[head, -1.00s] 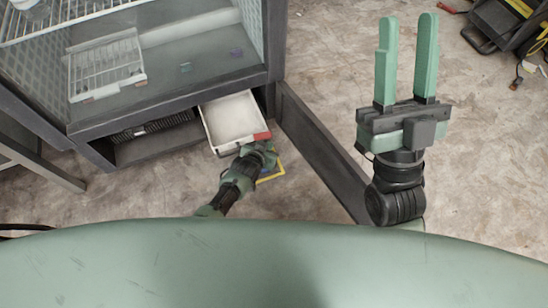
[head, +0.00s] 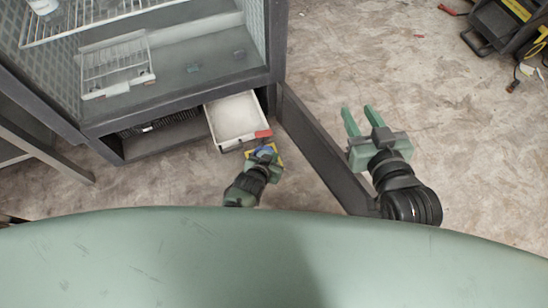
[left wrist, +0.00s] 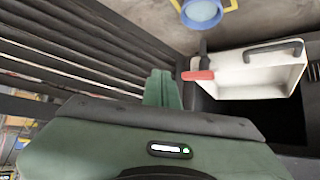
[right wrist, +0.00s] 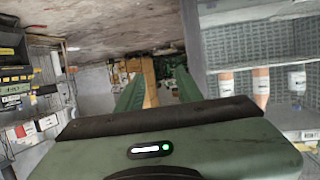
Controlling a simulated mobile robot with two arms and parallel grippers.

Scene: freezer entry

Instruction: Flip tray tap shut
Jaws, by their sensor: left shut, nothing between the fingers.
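The white tray (head: 236,117) is pulled out from the bottom of the freezer cabinet. Its tap has a red lever (head: 263,133) at the tray's near right corner; in the left wrist view the red lever (left wrist: 197,75) lies sideways across the picture, beside a black tap body (left wrist: 203,55). I cannot tell from this whether the tap is open. My left gripper (head: 266,153) is just below the lever in the head view, its fingers (left wrist: 162,88) together and empty, apart from the lever. My right gripper (head: 358,116) is open and empty, out to the right over bare floor.
A blue bucket (left wrist: 202,12) with yellow around it stands on the floor near the tap. Black cases (head: 500,30) lie at the far right. The floor between is clear.

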